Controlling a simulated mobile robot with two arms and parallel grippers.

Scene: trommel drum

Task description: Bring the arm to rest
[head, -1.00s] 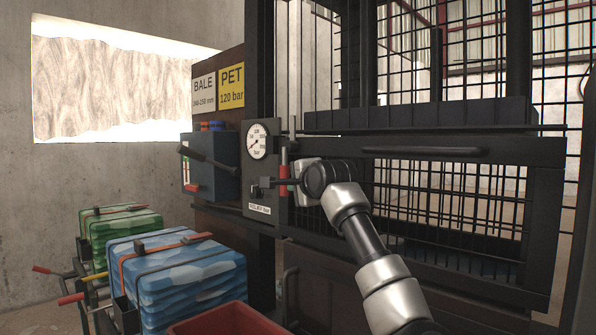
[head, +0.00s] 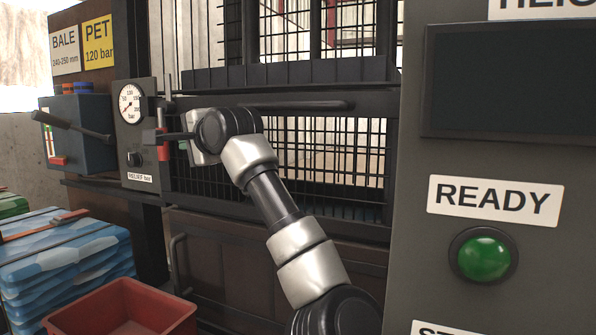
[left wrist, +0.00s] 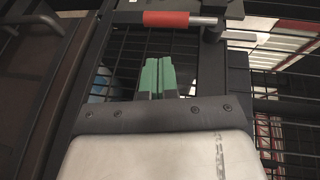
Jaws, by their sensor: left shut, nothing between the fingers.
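My left gripper (head: 187,146) is in front of the press frame in the head view, at the end of my grey and black arm, close to the right of a red-sleeved handle (head: 163,152). In the left wrist view its green fingertips (left wrist: 157,76) are together with nothing between them. The red and silver handle (left wrist: 180,19) lies across the view beyond the tips, with a visible gap in the picture. I cannot tell how deep that gap is. My right gripper is not in view.
A pressure gauge (head: 131,103) and a blue lever box (head: 78,133) are left of the gripper. A grey panel with a green READY button (head: 483,254) stands close on the right. Strapped bales (head: 65,255) and a red bin (head: 125,310) are at lower left.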

